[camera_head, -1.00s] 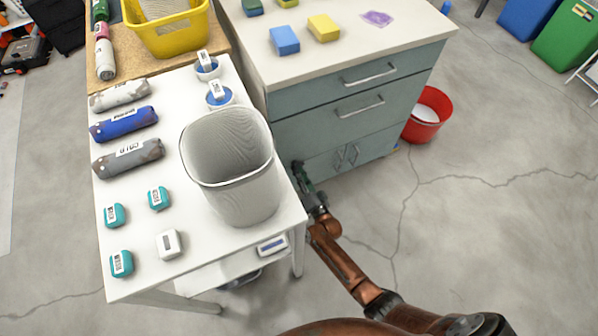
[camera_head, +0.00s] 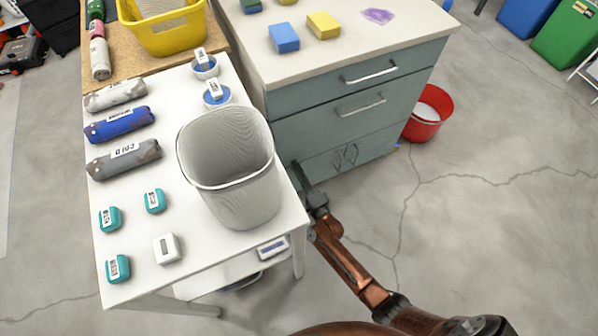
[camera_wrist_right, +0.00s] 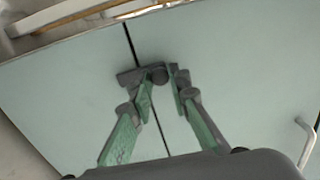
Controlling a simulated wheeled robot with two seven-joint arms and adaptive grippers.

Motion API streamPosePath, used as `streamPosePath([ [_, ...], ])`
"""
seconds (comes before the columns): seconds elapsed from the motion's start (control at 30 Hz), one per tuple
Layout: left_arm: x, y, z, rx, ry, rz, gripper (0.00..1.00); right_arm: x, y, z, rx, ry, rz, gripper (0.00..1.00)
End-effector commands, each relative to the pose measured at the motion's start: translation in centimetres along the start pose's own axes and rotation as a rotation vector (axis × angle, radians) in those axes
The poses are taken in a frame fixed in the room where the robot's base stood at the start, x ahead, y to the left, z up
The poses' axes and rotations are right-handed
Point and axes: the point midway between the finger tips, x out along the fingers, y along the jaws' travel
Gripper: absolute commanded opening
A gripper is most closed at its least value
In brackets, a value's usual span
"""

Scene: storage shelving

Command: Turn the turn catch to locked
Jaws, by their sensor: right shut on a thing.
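The dark grey turn catch (camera_wrist_right: 129,78) is on a pale green cabinet front in the right wrist view. Its short bar lies across the dark seam between two panels, with a rounded knob at its right end. My right gripper (camera_wrist_right: 164,84) has its green-padded fingers on either side of the knob and is shut on the catch. In the head view my right gripper (camera_head: 302,178) is low beside the grey-green cabinet (camera_head: 300,133), partly hidden near the white table's edge. The catch cannot be made out there. My left gripper is not in view.
The white table (camera_head: 190,285) with a grey bin (camera_head: 243,195) stands close to the left of my right arm. A red bucket (camera_head: 428,113) is on the floor right of the cabinet. A pale handle (camera_wrist_right: 306,142) sticks out at the right of the wrist view.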

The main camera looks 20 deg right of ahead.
Motion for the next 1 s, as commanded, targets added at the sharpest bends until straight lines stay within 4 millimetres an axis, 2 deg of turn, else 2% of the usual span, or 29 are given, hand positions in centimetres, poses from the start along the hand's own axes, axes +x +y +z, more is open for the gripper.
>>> streamPosePath([
  [0.53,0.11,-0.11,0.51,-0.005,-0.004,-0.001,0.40,-0.08,0.17,0.05,0.028,-0.001,0.003,0.00],
  [0.57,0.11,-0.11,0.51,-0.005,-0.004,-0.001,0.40,-0.08,0.17,0.05,0.028,-0.001,0.003,0.18],
  [0.6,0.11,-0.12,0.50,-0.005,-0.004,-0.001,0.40,-0.08,0.17,0.04,0.028,-0.001,0.003,0.20],
  [0.8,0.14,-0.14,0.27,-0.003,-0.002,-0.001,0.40,-0.05,0.10,0.02,0.027,0.000,0.002,0.34],
  [1.0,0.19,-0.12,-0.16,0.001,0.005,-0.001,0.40,-0.02,0.04,0.00,0.026,0.000,0.001,0.34],
])
